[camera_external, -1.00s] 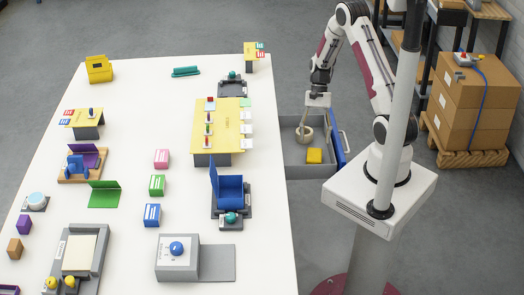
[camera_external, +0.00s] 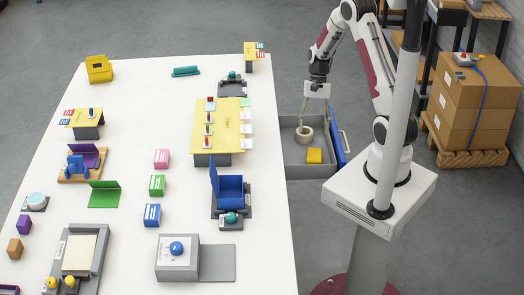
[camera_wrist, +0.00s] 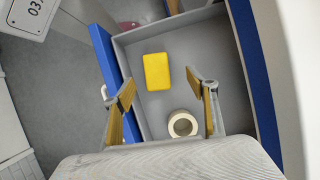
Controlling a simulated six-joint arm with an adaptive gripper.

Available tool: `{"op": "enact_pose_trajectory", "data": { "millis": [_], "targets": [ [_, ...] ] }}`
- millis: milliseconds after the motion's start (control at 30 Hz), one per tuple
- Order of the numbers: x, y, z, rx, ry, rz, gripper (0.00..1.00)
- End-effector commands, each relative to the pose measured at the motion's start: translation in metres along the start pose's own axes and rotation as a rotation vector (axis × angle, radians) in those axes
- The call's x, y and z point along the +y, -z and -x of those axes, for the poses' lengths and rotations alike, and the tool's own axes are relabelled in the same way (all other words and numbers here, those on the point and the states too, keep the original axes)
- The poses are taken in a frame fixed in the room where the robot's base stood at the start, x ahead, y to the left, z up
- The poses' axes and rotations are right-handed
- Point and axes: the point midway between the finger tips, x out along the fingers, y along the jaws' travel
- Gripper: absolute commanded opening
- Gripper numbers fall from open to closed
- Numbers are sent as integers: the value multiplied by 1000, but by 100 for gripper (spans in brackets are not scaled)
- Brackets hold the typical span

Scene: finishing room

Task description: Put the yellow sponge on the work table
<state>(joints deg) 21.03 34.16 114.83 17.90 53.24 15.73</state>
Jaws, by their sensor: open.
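The yellow sponge (camera_external: 314,156) lies flat on the floor of a grey open drawer (camera_external: 297,172). It also shows in the wrist view (camera_wrist: 157,71), ahead of and between my fingers. My gripper (camera_external: 314,112) is open and empty above the far part of the drawer. In the wrist view its two fingers (camera_wrist: 166,105) are spread wide, with the sponge beyond the tips. The white work table (camera_external: 130,130) stands to the left of the drawer.
A cream tape roll (camera_external: 304,134) lies in the drawer near the sponge; it also shows in the wrist view (camera_wrist: 182,124). The drawer's blue front (camera_external: 338,158) has a handle. Many fixtures crowd the table, including a yellow-topped stand (camera_external: 228,141); bare patches lie between them.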

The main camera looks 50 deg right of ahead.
Motion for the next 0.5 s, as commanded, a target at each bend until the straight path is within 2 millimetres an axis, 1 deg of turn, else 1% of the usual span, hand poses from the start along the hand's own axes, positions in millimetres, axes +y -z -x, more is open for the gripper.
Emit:
{"op": "enact_pose_trajectory", "data": {
  "millis": [33,100,500],
  "targets": [
    [-3,-6,10,23,1,25,58],
    [-5,-13,21,48,1,56,58],
    [-10,-61,78,200,-3,241,58]
  ]
}}
